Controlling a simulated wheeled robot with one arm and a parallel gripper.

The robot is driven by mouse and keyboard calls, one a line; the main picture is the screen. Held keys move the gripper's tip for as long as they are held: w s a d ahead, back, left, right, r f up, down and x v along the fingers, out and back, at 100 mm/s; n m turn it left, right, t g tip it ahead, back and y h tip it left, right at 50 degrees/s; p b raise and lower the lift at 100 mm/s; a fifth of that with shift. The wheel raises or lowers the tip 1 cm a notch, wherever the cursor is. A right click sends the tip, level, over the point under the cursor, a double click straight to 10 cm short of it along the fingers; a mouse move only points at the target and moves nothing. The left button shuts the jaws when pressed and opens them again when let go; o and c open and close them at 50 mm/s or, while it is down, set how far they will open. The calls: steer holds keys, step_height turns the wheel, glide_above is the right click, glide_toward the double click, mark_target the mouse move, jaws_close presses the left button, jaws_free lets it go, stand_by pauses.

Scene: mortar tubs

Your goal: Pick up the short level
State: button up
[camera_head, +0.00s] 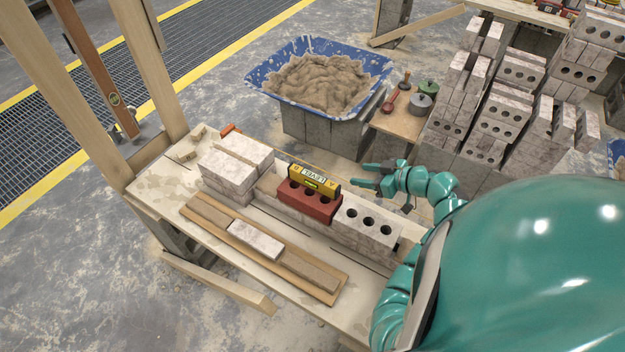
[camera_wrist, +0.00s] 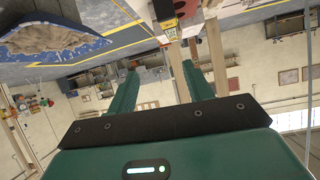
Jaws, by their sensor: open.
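The short level (camera_head: 314,181) is a yellow block with a white label and dark lettering. It rests on top of a red three-hole brick (camera_head: 309,203) in the row on the bench. My gripper (camera_head: 366,174) is just right of the level, its fingers apart, empty and pointing toward it. A small gap shows between the fingertips and the level. In the wrist view, the level (camera_wrist: 169,29) shows at the top edge beside the red brick (camera_wrist: 187,8), beyond my open fingers (camera_wrist: 160,67); part of it is cut off.
A pale holed brick (camera_head: 367,222) stands right of the red one, and stacked pale bricks (camera_head: 235,165) stand left. A wooden board (camera_head: 205,218) with pieces lies in front. Behind are a blue mortar tub (camera_head: 377,68) and brick stacks (camera_head: 497,115). A long level (camera_head: 100,75) leans at left.

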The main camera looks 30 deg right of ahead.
steer(key=a, duration=0.1)
steer(key=n+b, duration=0.1)
glide_toward(315, 177)
steer(key=shift+g, duration=0.4)
steer(key=w, duration=0.1)
steer(key=w+f, duration=0.1)
steer(key=w, duration=0.1)
steer(key=shift+w+a+f, duration=0.35)
steer(key=shift+w, duration=0.05)
steer(key=shift+w+a+f, duration=0.25)
steer(key=shift+w+f, duration=0.15)
steer(key=shift+w, duration=0.15)
steer(key=w+a+p, duration=0.1)
steer(key=w+a+f+p, duration=0.1)
steer(key=p, duration=0.1)
steer(key=shift+w+a+f, duration=0.2)
steer(key=shift+w+a, duration=0.1)
steer(key=shift+w, duration=0.05)
steer(key=shift+w+a+f, duration=0.25)
steer(key=shift+w+f, duration=0.15)
steer(key=shift+w, duration=0.1)
jaws_close()
